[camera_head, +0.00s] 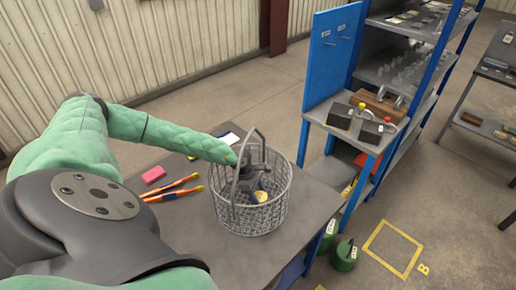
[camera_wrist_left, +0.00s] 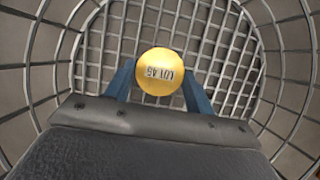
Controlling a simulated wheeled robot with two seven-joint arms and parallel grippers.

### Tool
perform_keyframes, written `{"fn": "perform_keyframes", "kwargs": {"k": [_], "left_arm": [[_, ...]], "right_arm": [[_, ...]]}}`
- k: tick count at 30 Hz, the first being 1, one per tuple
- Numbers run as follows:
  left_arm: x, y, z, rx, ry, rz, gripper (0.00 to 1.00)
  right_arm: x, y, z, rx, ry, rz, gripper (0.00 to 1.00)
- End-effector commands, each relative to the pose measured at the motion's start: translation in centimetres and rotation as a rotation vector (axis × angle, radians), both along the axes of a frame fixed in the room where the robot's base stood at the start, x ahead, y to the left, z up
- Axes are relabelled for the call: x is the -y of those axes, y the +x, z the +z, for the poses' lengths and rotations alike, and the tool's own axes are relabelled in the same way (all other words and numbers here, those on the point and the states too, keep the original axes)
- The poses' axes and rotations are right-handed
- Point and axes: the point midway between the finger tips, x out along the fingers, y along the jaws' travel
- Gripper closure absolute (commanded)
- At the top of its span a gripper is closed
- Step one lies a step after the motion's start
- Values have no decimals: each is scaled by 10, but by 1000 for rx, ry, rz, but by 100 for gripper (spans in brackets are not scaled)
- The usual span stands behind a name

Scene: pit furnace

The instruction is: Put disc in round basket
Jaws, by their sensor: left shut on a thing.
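The round wire basket (camera_head: 250,212) stands on the grey table in the head view. My left gripper (camera_head: 261,193) reaches down inside it, past the raised handle. In the left wrist view my left gripper (camera_wrist_left: 160,80) is shut on a yellow disc (camera_wrist_left: 160,71) with dark lettering on its face. The disc also shows through the basket in the head view (camera_head: 261,196). The basket's wire floor (camera_wrist_left: 110,50) and curved side surround the gripper in the left wrist view. I cannot tell whether the disc touches the floor. My right gripper is not in view.
A pink block (camera_head: 154,174) and orange-handled tools (camera_head: 172,191) lie on the table (camera_head: 205,250) left of the basket. A blue rack (camera_head: 330,60) with laden shelves stands behind to the right. Green weights (camera_head: 344,255) stand on the floor.

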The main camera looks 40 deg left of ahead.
Motion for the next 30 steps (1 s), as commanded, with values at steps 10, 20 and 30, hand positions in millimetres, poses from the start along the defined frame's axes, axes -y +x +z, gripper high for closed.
{"fn": "perform_keyframes", "kwargs": {"k": [10, 20, 30], "left_arm": [[0, 0, -2, 0, 0, 0, 24], [0, 0, 2, 0, 0, 0, 24], [-18, -6, 40, 3, 1, 1, 24]], "right_arm": [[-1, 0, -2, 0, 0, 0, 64], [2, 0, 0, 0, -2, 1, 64], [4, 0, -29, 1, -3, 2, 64]]}}
